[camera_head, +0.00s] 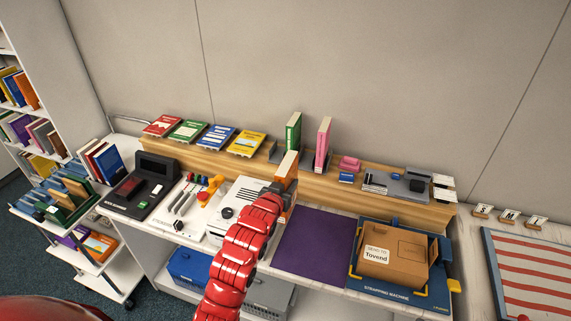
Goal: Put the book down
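My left arm reaches up from the bottom middle of the head view. Its dark gripper (281,187) is at an upright orange book (291,184) with pale page edges and appears shut on it. The arm hides part of the book. The book is in front of the wooden ledge (350,184) at the back of the bench; whether it touches the ledge or bench is unclear. A green book (293,132) and a pink book (323,142) stand upright on the ledge, just behind and to the right. My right gripper is not in view.
Several books (203,136) lie tilted on the ledge's left. A purple mat (314,245) is bare. Right of it is a cardboard box (394,256) on a strapping machine (390,298). A white machine (238,203) stands left of the gripper. Bookshelves (25,95) are far left.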

